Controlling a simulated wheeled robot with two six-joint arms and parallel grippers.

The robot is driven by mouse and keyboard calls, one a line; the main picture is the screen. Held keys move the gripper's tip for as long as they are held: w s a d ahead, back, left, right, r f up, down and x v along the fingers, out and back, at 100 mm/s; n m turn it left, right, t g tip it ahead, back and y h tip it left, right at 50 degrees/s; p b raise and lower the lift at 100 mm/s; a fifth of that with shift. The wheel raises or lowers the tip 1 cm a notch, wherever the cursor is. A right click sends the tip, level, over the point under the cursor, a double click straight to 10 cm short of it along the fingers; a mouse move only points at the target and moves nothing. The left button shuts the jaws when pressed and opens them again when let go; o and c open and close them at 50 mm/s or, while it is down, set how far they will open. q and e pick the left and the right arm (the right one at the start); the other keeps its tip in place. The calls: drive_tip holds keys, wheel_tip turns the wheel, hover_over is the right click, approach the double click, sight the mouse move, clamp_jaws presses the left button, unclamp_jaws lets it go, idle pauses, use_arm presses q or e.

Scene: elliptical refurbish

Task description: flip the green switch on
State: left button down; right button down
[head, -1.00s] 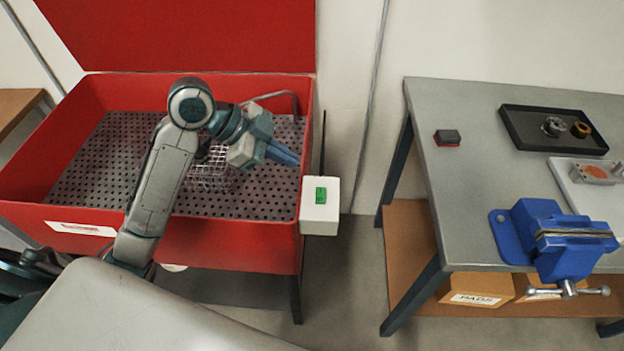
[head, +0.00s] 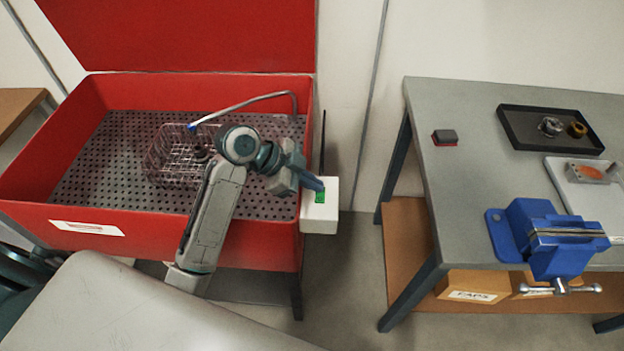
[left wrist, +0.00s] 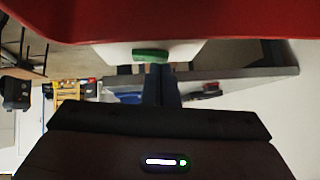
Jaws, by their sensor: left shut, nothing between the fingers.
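The green switch (head: 320,196) is on top of a white box (head: 319,218) fixed to the right side of the red wash basin (head: 130,241). My left gripper (head: 316,184) is shut and empty, its fingertips at the back edge of the switch in the head view. In the left wrist view the green switch (left wrist: 150,56) shows just past the fingertips (left wrist: 160,72). I cannot tell whether the fingers touch it, or whether it is on. My right gripper is not in view.
A wire basket (head: 172,160) and a bent hose (head: 245,102) are in the basin. A grey workbench (head: 470,180) to the right carries a blue vise (head: 550,238) and a black tray (head: 540,144). There is a floor gap between basin and bench.

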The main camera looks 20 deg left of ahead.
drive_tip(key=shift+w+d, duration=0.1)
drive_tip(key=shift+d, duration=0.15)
use_arm(q)
drive_tip(key=shift+f, duration=0.25)
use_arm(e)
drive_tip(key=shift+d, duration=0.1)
use_arm(q)
drive_tip(key=shift+s+d+p, duration=0.15)
drive_tip(key=shift+s+p, duration=0.2)
drive_tip(key=shift+s, duration=0.15)
drive_tip(key=shift+s+r, duration=0.15)
drive_tip(key=shift+s, duration=0.1)
drive_tip(key=shift+d, duration=0.1)
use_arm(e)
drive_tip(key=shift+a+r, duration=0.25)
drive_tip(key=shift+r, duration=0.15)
use_arm(q)
drive_tip(key=shift+w, duration=0.1)
